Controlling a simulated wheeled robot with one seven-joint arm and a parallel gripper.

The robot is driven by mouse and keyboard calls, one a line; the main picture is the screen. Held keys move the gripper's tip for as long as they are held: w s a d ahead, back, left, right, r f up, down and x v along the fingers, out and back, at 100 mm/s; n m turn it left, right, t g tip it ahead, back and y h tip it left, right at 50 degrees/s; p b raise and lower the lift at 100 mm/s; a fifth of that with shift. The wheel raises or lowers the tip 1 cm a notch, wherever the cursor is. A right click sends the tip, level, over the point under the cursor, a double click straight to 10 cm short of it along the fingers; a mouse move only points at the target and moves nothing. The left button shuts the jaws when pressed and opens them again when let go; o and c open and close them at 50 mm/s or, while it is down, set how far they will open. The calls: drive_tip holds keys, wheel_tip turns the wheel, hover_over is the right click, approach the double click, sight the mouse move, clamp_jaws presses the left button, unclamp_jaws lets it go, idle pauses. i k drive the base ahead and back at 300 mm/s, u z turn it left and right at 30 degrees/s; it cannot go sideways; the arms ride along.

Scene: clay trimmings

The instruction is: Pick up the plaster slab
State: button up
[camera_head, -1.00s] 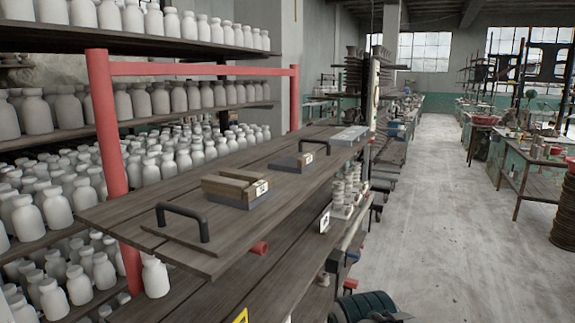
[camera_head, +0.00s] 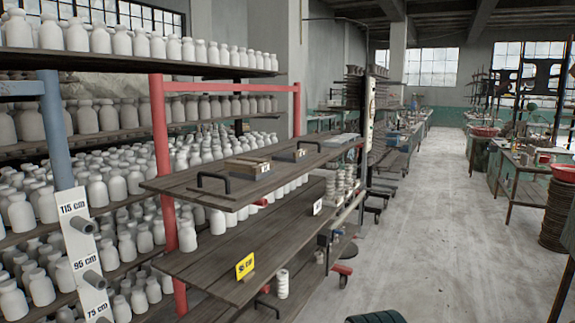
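A flat pale grey slab (camera_head: 341,139) lies at the far end of the top plank board (camera_head: 190,184) in the head view. It is small and distant, and I cannot tell whether it is the plaster slab. Nearer on the same board, a brown block (camera_head: 245,164) with a small white label rests on a dark base. My gripper does not show in the view.
Black handles (camera_head: 213,176) stand on the board. A post with a height scale (camera_head: 82,250) stands at left, before racks of white bottles. The right aisle floor (camera_head: 430,220) is clear.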

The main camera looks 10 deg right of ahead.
sight(299, 156)
drive_tip(key=z, duration=0.65)
drive_tip(key=i, duration=0.4)
drive_tip(key=z, duration=0.6)
drive_tip(key=i, duration=1.05)
drive_tip(key=u, duration=0.7)
drive_tip(key=i, duration=0.85)
drive_tip(key=u, duration=0.9)
